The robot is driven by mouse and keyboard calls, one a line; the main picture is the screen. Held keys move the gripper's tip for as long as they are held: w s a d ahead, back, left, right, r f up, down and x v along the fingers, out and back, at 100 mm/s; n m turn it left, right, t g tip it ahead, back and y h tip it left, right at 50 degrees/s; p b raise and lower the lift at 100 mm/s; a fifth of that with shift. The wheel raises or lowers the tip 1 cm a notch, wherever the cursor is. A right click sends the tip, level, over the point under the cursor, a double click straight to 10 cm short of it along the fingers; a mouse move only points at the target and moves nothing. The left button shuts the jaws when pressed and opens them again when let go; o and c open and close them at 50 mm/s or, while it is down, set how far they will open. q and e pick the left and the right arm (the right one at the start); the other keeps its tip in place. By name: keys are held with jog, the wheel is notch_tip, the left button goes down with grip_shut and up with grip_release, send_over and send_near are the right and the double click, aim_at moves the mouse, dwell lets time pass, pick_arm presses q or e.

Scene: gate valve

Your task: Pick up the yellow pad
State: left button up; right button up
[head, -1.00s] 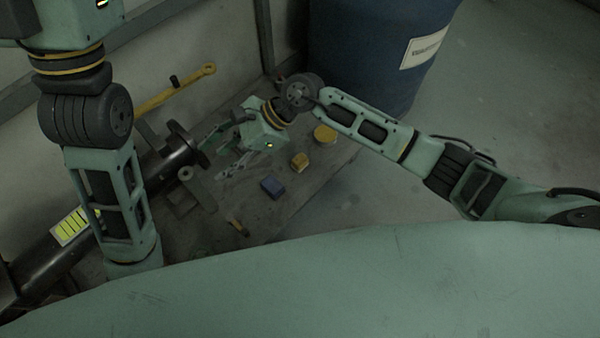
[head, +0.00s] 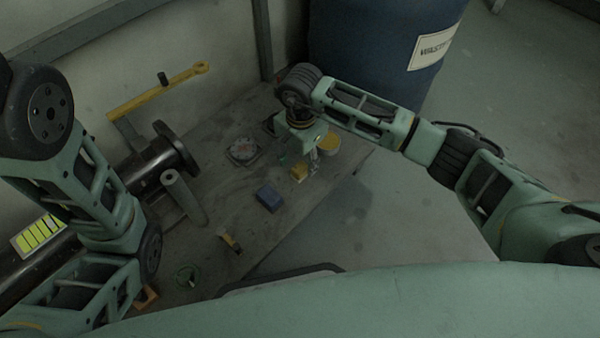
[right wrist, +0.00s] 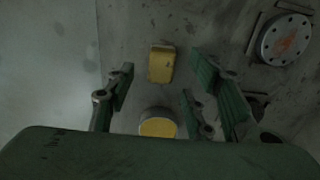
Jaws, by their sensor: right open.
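The yellow pad (head: 299,172) is a small yellow block on the grey bench, partly hidden by my right gripper in the head view. In the right wrist view the yellow pad (right wrist: 162,64) lies ahead of and between the open fingers, not touched by them. My right gripper (head: 303,165) points down over the bench close to the pad; its fingers (right wrist: 158,85) are spread and empty. My left arm shows at the left, but its gripper is not in view.
A round yellow-topped tin (head: 327,146) stands beside the right gripper and shows in the wrist view (right wrist: 157,127). A blue drum (head: 375,50) stands behind.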

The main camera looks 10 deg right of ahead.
aim_at(300, 167)
notch_tip(300, 167, down, 4)
jog(key=b, duration=0.2)
jog(key=shift+a+b, duration=0.1)
jog(key=shift+b, duration=0.25)
jog(key=shift+r, duration=0.1)
jog(key=shift+c, duration=0.5)
grip_shut()
